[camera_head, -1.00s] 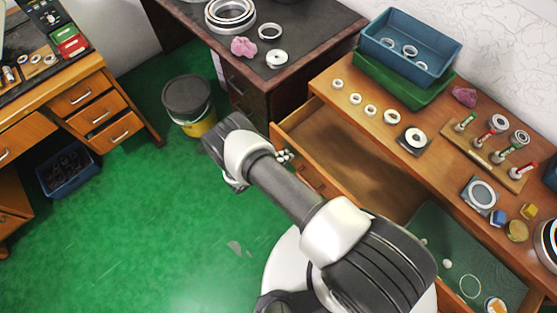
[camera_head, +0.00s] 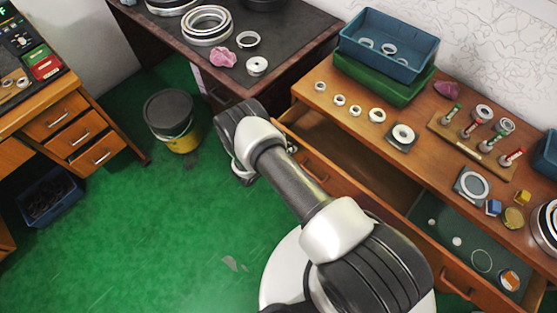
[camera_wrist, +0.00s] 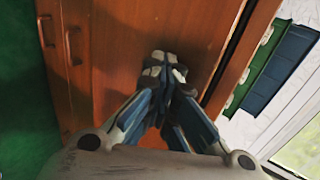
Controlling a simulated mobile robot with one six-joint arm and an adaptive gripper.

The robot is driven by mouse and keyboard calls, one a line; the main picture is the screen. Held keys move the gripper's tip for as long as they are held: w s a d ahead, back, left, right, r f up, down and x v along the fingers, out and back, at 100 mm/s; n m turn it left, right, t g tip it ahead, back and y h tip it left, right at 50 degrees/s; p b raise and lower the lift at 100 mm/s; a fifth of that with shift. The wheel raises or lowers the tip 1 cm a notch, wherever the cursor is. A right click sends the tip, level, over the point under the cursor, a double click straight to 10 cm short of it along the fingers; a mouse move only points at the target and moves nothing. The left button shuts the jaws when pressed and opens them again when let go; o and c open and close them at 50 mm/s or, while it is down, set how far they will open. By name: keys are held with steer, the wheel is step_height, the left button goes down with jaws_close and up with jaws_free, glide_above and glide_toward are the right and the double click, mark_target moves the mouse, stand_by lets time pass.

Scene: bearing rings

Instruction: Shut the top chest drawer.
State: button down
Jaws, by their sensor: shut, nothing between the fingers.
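The top chest drawer (camera_head: 325,182) stands partly open along the left side of the wooden chest (camera_head: 330,80). Its bare brown inside shows, and a green-lined part (camera_head: 440,222) to the right holds small rings and round pieces. In the wrist view its brown wooden front (camera_wrist: 120,40) fills the middle. My gripper (camera_wrist: 165,72) is shut and empty, with its fingertips at this wood; I cannot tell whether they touch. In the head view my arm hides most of my gripper, and only a bit of its tips (camera_head: 291,147) shows at the drawer front.
The chest top carries a blue bin (camera_head: 390,48) on a green bin (camera_head: 385,80), several rings and a peg board (camera_head: 470,145). A dark-topped desk (camera_head: 290,45) stands behind, a bucket (camera_head: 172,122) on the green floor.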

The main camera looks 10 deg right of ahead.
mark_target(296, 137)
steer(key=w+d+b, duration=0.6)
steer(key=w+d, duration=0.3)
steer(key=d, duration=0.3)
steer(key=shift+d+b, duration=0.35)
steer(key=shift+w, duration=0.15)
steer(key=shift+r, duration=0.1)
steer(key=p+v, duration=0.1)
steer(key=v, duration=0.3)
steer(key=f+v, duration=0.1)
steer(key=v, duration=0.3)
steer(key=p+v, duration=0.1)
steer(key=v, duration=0.3)
steer(key=shift+s+a+f+p, duration=0.35)
steer(key=shift+s+a, duration=0.1)
steer(key=shift+a, duration=0.15)
steer(key=shift+s+a+r, duration=0.25)
steer(key=shift+s+a, duration=0.1)
steer(key=shift+a, duration=0.05)
